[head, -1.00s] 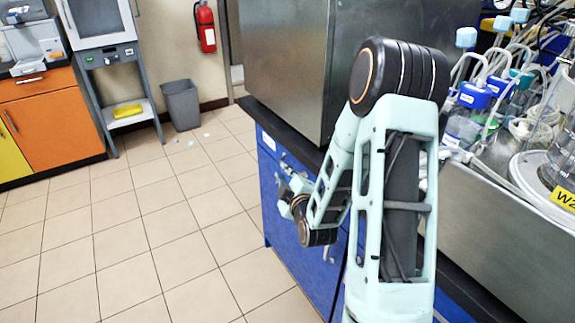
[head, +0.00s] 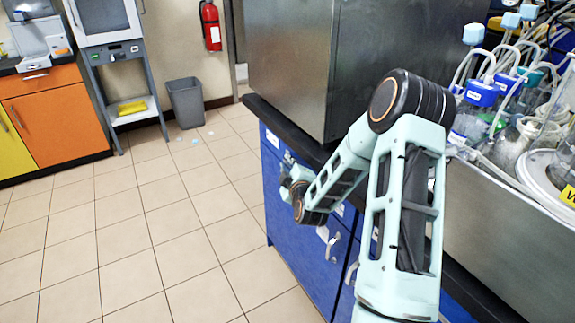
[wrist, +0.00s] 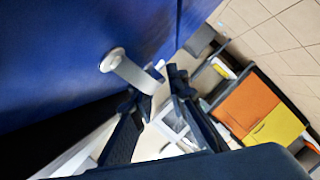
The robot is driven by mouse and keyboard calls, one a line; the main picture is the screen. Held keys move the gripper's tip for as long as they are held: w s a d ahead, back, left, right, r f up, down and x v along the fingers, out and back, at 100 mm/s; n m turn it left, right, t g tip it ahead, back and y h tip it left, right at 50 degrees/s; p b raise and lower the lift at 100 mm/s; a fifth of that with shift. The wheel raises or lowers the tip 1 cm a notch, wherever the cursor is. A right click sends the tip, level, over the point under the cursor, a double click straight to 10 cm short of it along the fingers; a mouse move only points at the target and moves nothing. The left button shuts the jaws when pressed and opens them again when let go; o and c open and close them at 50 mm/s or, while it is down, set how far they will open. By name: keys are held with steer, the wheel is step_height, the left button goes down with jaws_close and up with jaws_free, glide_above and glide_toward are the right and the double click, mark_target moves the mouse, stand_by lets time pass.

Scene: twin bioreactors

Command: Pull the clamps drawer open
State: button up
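The blue drawer front (wrist: 70,60) fills the upper left of the wrist view and looks closed. Its pale bar handle (wrist: 127,72) stands out from it. My gripper (wrist: 156,88) has two dark fingers spread apart, with the handle's near end at the gap between their tips. I cannot tell whether they touch it. In the head view my gripper (head: 287,180) is by the upper part of the blue cabinet front (head: 310,262), partly hidden by my arm. A white label (head: 272,138) shows there, but its text is too small to read.
A black countertop (head: 262,112) overhangs the cabinet and carries a large steel box (head: 300,60). Other cabinet handles (head: 331,242) show lower down. Bioreactor glassware (head: 500,120) stands at the right.

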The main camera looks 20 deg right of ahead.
steer(key=shift+w, duration=0.2)
jaws_close()
steer(key=shift+f, duration=0.1)
